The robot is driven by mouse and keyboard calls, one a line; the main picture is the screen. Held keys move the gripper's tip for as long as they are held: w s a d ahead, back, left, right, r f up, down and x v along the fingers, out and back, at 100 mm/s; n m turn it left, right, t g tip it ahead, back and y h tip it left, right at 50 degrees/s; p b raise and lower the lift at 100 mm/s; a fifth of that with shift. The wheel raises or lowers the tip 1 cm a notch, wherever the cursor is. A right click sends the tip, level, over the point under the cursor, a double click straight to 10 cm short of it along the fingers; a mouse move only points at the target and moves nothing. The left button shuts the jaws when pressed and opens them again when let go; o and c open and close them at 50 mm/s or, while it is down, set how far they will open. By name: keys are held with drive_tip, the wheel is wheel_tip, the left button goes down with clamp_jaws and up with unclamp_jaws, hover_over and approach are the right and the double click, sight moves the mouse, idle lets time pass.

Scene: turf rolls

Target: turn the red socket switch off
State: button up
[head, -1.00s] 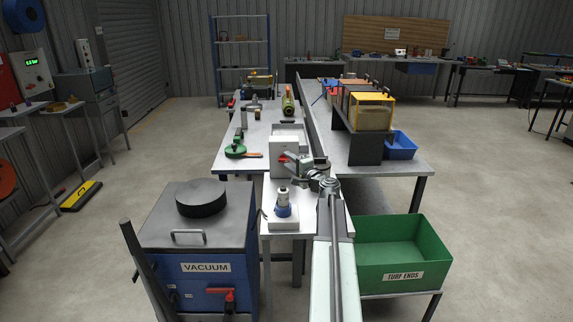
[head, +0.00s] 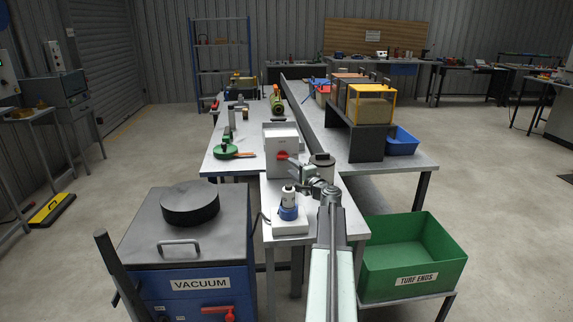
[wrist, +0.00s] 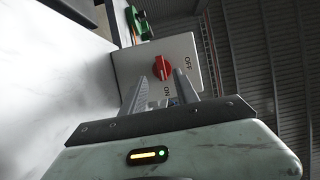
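The red switch (head: 282,155) is a rotary knob on the front of a pale grey box (head: 281,136) on the narrow table. In the wrist view the red knob (wrist: 162,68) has OFF printed to its right and ON below it. Its long side runs roughly up and down in that picture, with one end towards ON. My gripper (wrist: 160,88) points at the box face, its two fingers apart with the knob beyond the gap. I see nothing held. In the head view my gripper (head: 294,164) is small, just right of the knob; contact cannot be told.
A white-and-blue item (head: 288,205) on a white base stands in front of the box. The blue vacuum unit (head: 190,245) is at left, the green turf ends bin (head: 412,258) at right. Open floor lies beyond both.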

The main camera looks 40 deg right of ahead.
sight(284, 159)
drive_tip(key=x, duration=0.7)
drive_tip(key=shift+w+d, duration=0.15)
drive_tip(key=shift+d, duration=0.35)
clamp_jaws()
